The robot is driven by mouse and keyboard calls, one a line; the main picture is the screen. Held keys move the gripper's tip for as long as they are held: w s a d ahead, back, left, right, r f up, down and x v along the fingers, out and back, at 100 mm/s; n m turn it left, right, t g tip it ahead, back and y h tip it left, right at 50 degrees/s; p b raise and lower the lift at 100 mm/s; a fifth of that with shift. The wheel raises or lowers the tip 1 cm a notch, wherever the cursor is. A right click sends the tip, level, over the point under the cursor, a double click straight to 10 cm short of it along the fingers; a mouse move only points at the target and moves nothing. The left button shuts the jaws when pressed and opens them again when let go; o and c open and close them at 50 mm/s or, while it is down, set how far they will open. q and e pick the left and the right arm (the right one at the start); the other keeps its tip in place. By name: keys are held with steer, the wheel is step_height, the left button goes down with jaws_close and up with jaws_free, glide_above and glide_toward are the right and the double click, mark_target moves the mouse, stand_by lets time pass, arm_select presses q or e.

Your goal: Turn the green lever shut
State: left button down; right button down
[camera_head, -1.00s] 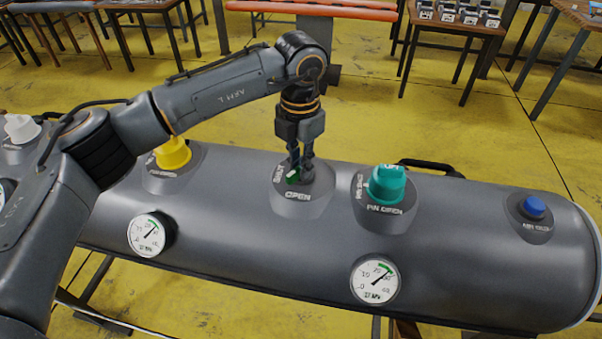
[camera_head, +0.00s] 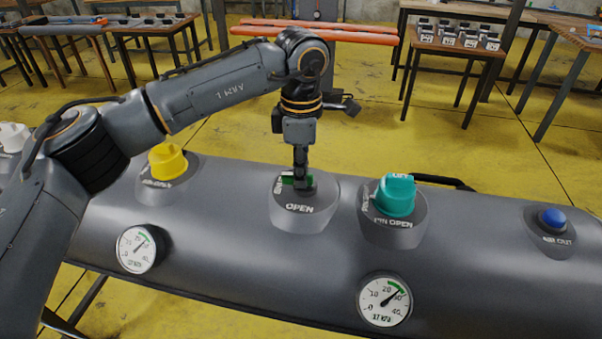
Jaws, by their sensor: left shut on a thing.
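The green lever (camera_head: 287,181) sits low on a round grey mount marked OPEN (camera_head: 306,206), on top of the grey boat tube (camera_head: 270,245). My left gripper (camera_head: 300,184) points straight down and is shut on the lever. Its fingers hide much of the lever, and only small green parts show beside them. The lever appears to lie crosswise in the picture. My right gripper is not in view.
A teal knob (camera_head: 396,195) stands close to the right of the lever, and a yellow knob (camera_head: 168,161) to the left. A blue button (camera_head: 552,217) is at far right. Gauges (camera_head: 137,249) and (camera_head: 385,301) face forward. A black handle (camera_head: 442,182) lies behind.

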arm_select(q)
steer(key=shift+w+m, duration=0.1)
steer(key=shift+m, duration=0.5)
steer(key=c, duration=1.3)
jaws_free()
step_height(320, 180, up, 12)
steer(key=shift+r, duration=0.1)
